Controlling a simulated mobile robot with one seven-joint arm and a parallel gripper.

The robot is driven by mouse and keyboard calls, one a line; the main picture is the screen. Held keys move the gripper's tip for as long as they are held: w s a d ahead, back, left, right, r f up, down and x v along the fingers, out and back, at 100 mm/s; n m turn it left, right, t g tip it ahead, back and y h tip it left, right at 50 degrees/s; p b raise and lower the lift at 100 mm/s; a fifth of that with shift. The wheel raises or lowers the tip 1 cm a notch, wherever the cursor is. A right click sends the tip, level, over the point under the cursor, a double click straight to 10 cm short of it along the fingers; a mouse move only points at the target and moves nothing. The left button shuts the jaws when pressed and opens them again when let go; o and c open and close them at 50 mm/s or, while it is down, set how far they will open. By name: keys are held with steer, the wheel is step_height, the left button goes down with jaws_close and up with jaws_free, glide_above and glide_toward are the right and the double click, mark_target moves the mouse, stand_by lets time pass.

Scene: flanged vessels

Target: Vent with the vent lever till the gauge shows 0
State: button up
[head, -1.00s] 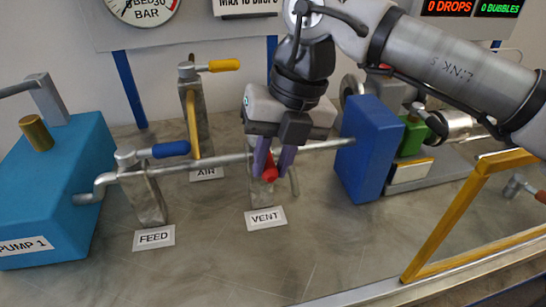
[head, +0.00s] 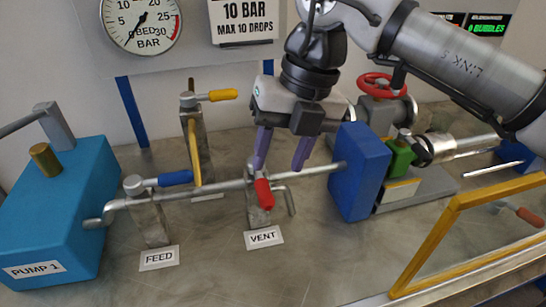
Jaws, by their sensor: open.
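The vent lever has a red handle (head: 263,193) on the pipe above the VENT label (head: 264,237). The handle points down and toward the camera. My gripper (head: 280,164) is open, with its two purple fingers spread wide and nothing between them. It hangs just above and to the right of the red handle. The left fingertip is close to the lever; I cannot tell if it touches. The round bed gauge (head: 141,22) is at the upper left. Its needle points to the lower left, near the 0 mark; the exact reading is too small to tell.
A blue feed lever (head: 175,178) and a yellow air lever (head: 222,95) stand left of the vent. A blue block (head: 359,172) stands close on the right, with a red handwheel (head: 388,84) behind. A yellow frame (head: 440,235) is at the front right.

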steer(key=p+v, duration=0.3)
steer(key=v, duration=0.3)
steer(key=shift+r+p, duration=0.15)
steer(key=shift+p, duration=0.2)
steer(key=shift+d, duration=0.1)
